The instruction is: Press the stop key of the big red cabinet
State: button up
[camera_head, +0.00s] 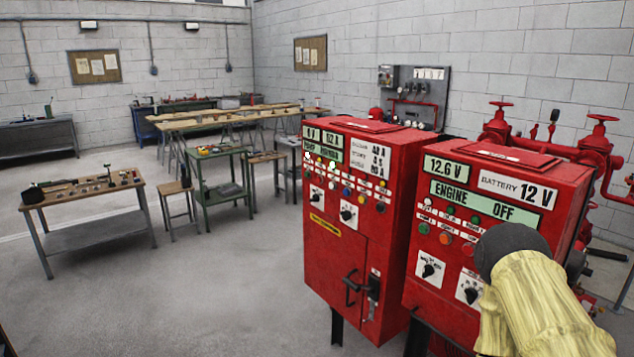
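Two red cabinets stand side by side at the right. The left cabinet (335,258) has a door with a black handle (352,288), small displays, rotary switches and several coloured buttons. The right cabinet (421,297) shows "12.6 V", "ENGINE OFF" and "BATTERY 12 V" on its panel. Below these are several buttons, among them a green one (424,228), an orange one (446,238) and a red one (468,249). Button labels are too small to read, so I cannot tell which is the stop key. My yellow arm covers this cabinet's lower right front; no gripper fingers show.
Red pipes and valves (602,145) stand behind the right cabinet. A low workbench (100,240) with small items, a stool (178,200) and a green table (222,185) are at the left. Open concrete floor (210,295) lies left of the cabinets.

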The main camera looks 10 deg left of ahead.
grip_shut()
dwell(1.1)
